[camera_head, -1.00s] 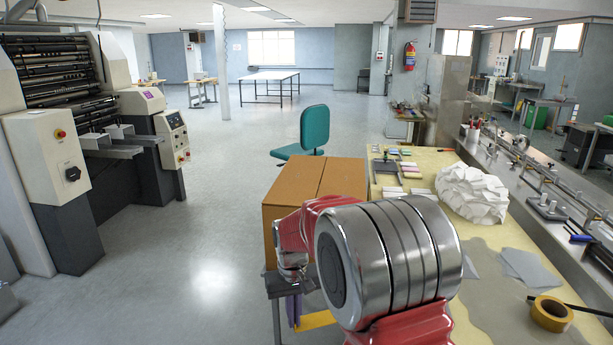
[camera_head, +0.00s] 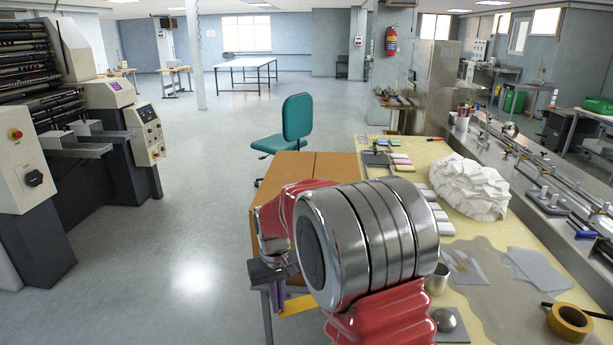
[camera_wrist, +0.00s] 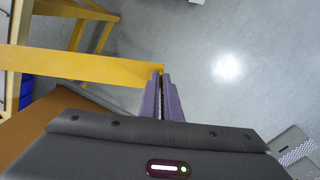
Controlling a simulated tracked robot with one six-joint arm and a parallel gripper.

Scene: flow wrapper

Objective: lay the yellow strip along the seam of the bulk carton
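The bulk carton (camera_head: 330,166) is a brown box with a seam running across its closed top, seen in the head view beyond my arm; part of it is hidden by the arm. A brown surface, likely the carton, shows at the lower left of the wrist view (camera_wrist: 45,128). The yellow strip (camera_wrist: 85,66) runs left from my gripper (camera_wrist: 161,77), whose purple fingers are shut on its right end. The strip (camera_head: 300,303) also shows in the head view below my wrist, beside the carton's near side and lower than its top.
A worktable (camera_head: 472,245) to the right holds a white crumpled pile (camera_head: 468,187), a tape roll (camera_head: 569,321), a metal cup (camera_head: 437,280) and grey sheets. A teal chair (camera_head: 296,117) stands behind the carton. Open floor lies left, before a large machine (camera_head: 30,190).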

